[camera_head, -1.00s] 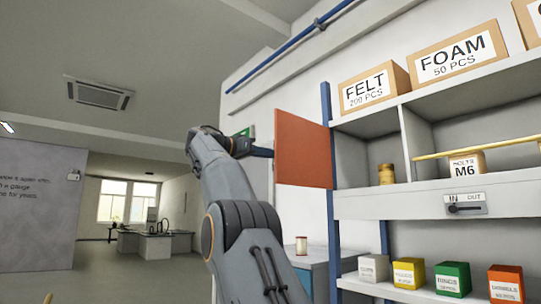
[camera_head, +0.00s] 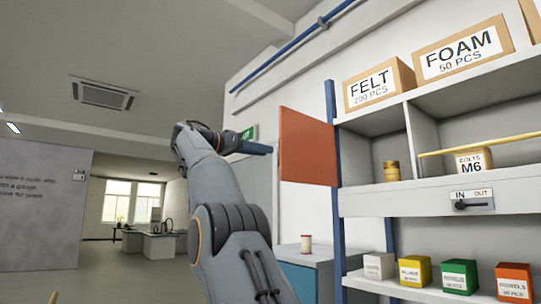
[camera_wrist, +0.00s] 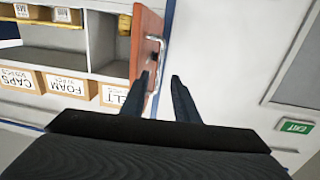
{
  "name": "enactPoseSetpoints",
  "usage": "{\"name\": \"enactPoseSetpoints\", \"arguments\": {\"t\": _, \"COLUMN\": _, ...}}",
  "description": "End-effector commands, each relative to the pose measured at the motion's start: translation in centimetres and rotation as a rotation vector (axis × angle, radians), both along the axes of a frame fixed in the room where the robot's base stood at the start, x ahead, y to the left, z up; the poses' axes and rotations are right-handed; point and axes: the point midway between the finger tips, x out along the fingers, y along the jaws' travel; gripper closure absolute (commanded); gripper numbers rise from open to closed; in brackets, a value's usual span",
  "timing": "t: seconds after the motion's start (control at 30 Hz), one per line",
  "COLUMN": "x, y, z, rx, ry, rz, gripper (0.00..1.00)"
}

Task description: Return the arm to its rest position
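My arm rises in the middle of the head view, bent at its elbow, with its wrist at the upper left. My gripper (camera_wrist: 163,88) shows in the wrist view with its two dark fingers apart and nothing between them. In the head view, my gripper (camera_head: 258,148) points right toward the orange-red cabinet door (camera_head: 308,148), but I cannot tell the gap. The door stands open at the shelf's left side. In the wrist view the door (camera_wrist: 147,50) and its metal handle (camera_wrist: 158,65) lie just beyond the fingertips, left of centre.
The shelf unit (camera_head: 412,205) fills the right, with FELT (camera_head: 379,83) and FOAM (camera_head: 463,50) boxes on top and several coloured boxes below. A yellow rod (camera_head: 480,145) crosses the upper compartment. A blue-grey cabinet (camera_head: 305,262) bears a small spool (camera_head: 306,243). The left floor is open.

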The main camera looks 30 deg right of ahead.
Motion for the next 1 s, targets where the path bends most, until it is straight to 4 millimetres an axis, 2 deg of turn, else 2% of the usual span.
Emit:
{"name": "enactPoseSetpoints", "arguments": {"t": 0.03, "x": 0.1, "y": 0.8, "z": 0.0, "rx": -0.001, "ry": 0.000, "rz": 0.002, "gripper": 0.72}}
{"name": "enactPoseSetpoints", "arguments": {"t": 0.2, "x": 0.0, "y": 2.0, "z": 0.0, "rx": 0.000, "ry": 0.001, "rz": 0.000, "gripper": 0.72}}
{"name": "enactPoseSetpoints", "arguments": {"t": 0.8, "x": 0.2, "y": 2.2, "z": -0.1, "rx": 0.003, "ry": 0.009, "rz": 0.005, "gripper": 0.72}}
{"name": "enactPoseSetpoints", "arguments": {"t": 0.93, "x": 2.2, "y": 2.2, "z": -2.0, "rx": 0.029, "ry": 0.096, "rz": 0.064, "gripper": 0.72}}
{"name": "enactPoseSetpoints", "arguments": {"t": 1.0, "x": 4.2, "y": 2.4, "z": -4.3, "rx": 0.059, "ry": 0.189, "rz": 0.129, "gripper": 0.72}}
